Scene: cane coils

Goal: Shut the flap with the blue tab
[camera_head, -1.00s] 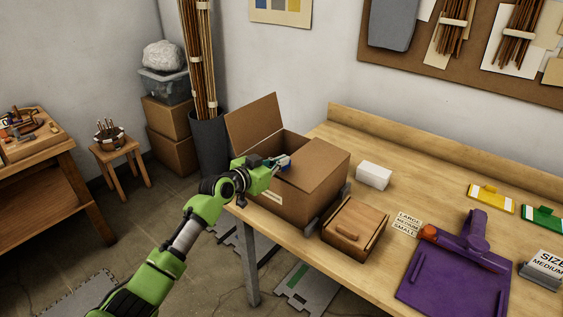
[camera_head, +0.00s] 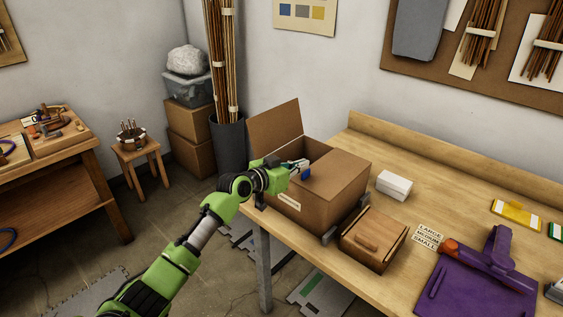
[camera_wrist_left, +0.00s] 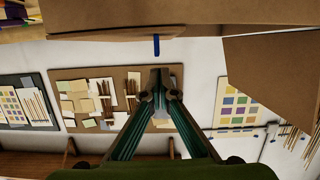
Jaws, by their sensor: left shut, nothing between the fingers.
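The open-topped cardboard box (camera_head: 290,212) stands at the left end of the workbench. Its left flap (camera_head: 275,128) stands up. Its right flap (camera_head: 343,168) lies over the right part of the opening; I cannot tell whether it is fully flat. The blue tab (camera_head: 306,174) is at that flap's left edge. My left gripper (camera_head: 302,164) is shut and empty, over the opening just beside the tab. In the left wrist view the shut fingertips (camera_wrist_left: 160,76) are apart from the blue tab (camera_wrist_left: 156,45), which sticks out from a cardboard edge. My right gripper is not in view.
A small wooden box (camera_head: 373,238) stands close to the right of the cardboard box. A white block (camera_head: 394,185) and a purple tray (camera_head: 470,290) lie further right on the workbench (camera_head: 440,195). A dark bin (camera_head: 228,145) of canes stands behind the left flap.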

